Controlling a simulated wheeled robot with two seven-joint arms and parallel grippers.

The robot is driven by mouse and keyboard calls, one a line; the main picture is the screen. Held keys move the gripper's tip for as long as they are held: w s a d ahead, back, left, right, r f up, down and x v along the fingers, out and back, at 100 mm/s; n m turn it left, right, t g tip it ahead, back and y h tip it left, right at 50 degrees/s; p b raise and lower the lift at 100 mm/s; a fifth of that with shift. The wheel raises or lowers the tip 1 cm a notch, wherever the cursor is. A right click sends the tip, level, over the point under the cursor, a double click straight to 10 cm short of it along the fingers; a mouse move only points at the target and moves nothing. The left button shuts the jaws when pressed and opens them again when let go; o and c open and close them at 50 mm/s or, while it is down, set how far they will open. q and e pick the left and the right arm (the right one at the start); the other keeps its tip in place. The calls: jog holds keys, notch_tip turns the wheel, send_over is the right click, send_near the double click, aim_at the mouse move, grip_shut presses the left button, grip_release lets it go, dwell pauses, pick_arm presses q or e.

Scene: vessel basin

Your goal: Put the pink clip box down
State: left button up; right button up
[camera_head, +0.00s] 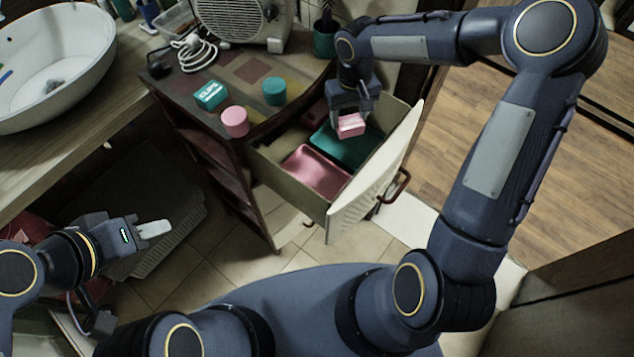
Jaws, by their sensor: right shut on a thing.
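The pink clip box (350,125) is held between the fingers of my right gripper (352,112), over the open drawer (330,208). It appears above or at the green tray (345,150) at the drawer's back right; I cannot tell whether it touches it. A pink tray (317,172) lies in the front left of the drawer. A green box labelled "CLIPS" (210,95) sits on the cabinet top. My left gripper (155,229) is low at the left, away from the drawer; its finger gap is not clear.
A pink round container (235,122) and a green one (274,91) stand on the cabinet top (180,88) near its edge. The drawer front (375,180) stands out over the floor.

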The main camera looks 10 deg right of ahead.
jog(key=s+a+f+n+b, duration=0.3)
jog(key=f+n+b, duration=0.2)
jog(key=n+b, duration=0.25)
jog(key=r+n+b, duration=0.1)
jog(key=n+b, duration=0.4)
jog(key=n, duration=1.2)
send_over(324, 196)
notch_tip(324, 196, down, 9)
jog(key=shift+b, duration=0.6)
jog(key=shift+f, duration=0.1)
jog(key=o, duration=0.5)
jog(key=shift+f, duration=0.1)
jog(key=shift+o, duration=1.1)
